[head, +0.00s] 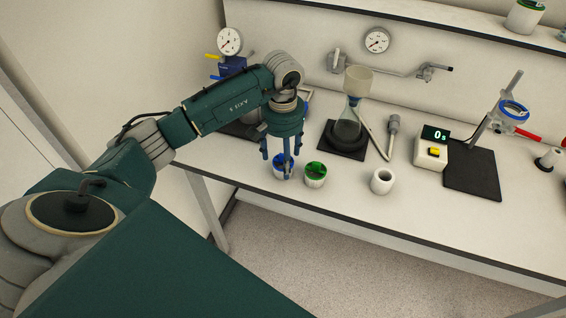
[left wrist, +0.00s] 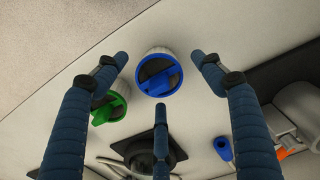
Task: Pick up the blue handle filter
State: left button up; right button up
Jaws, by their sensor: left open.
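The blue handle filter (head: 277,169) is a white cup with a blue rim and blue handle bar on top. It stands upright near the bench's front edge. In the left wrist view, the blue handle filter (left wrist: 159,77) sits between the three spread fingers. My left gripper (head: 283,157) points down over it, open and empty. One finger partly covers the filter in the head view. In the left wrist view, gaps show between the fingertips of my left gripper (left wrist: 159,74) and the filter. I cannot tell the exact height. My right gripper is not in view.
A green-handled cup (head: 315,175) stands close to the right of the blue one. A white hollow cylinder (head: 382,181) is further right. Behind are a flask with funnel (head: 350,117) on a dark mat and a timer box (head: 431,153). The bench's front edge is close.

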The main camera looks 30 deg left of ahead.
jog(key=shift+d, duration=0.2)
pick_arm(q)
jog(key=c, duration=1.1)
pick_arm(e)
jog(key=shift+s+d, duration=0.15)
pick_arm(q)
jog(key=shift+o, duration=0.2)
jog(key=shift+r, duration=0.1)
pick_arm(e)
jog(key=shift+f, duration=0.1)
